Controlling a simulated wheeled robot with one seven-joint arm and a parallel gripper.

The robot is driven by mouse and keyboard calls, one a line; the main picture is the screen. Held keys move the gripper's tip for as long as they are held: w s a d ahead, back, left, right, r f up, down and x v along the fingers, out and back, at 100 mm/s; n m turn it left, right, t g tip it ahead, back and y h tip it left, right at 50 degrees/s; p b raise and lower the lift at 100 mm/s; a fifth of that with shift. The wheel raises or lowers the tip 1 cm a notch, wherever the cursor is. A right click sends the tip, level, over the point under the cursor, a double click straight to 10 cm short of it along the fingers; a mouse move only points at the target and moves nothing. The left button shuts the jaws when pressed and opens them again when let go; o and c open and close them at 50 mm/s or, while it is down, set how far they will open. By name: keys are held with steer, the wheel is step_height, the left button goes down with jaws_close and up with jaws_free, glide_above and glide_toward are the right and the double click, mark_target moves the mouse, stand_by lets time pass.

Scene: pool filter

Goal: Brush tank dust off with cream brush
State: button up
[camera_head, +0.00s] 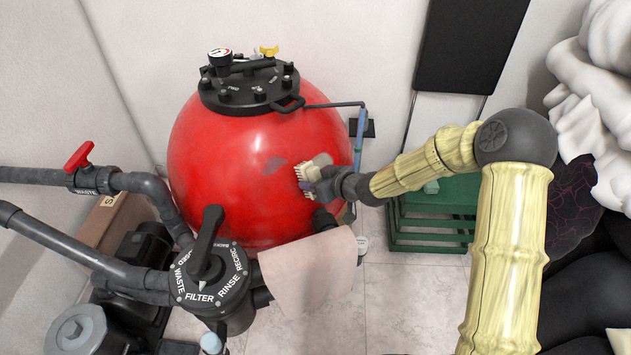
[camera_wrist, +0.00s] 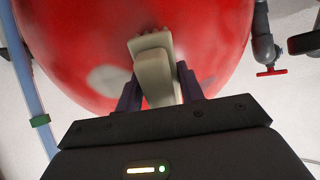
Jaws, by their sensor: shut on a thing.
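The red tank (camera_head: 225,170) is a large round vessel with a black lid on top. Greyish dust patches (camera_head: 274,165) show on its side facing my arm, and a grey patch (camera_wrist: 105,78) also shows in the wrist view. My gripper (camera_head: 318,182) is shut on the cream brush (camera_head: 310,172), at the tank's right side. In the wrist view the brush (camera_wrist: 155,75) stands between the two dark fingers, with its head towards the red surface. The bristles appear at or very close to the tank; I cannot tell whether they touch.
A filter valve (camera_head: 208,280) and grey pipes with a red-handled tap (camera_head: 78,156) stand at the front left. A pink cloth (camera_head: 312,268) hangs below the brush. A green crate (camera_head: 430,222) stands right of the tank, near a blue pole (camera_head: 359,135).

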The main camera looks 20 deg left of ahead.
mark_target(324, 165)
steer(key=shift+a+f, duration=0.1)
steer(key=shift+a, duration=0.05)
steer(key=shift+w+d+p, duration=0.2)
steer(key=shift+w+p, duration=0.15)
steer(key=shift+p, duration=0.1)
steer(key=w+d+p, duration=0.1)
steer(key=w+p, duration=0.1)
steer(key=w+d+p, duration=0.1)
steer(key=w+p, duration=0.1)
steer(key=w+d+p, duration=0.1)
steer(key=w+p, duration=0.1)
steer(key=p, duration=0.1)
steer(key=shift+w, duration=0.25)
stand_by(0.4)
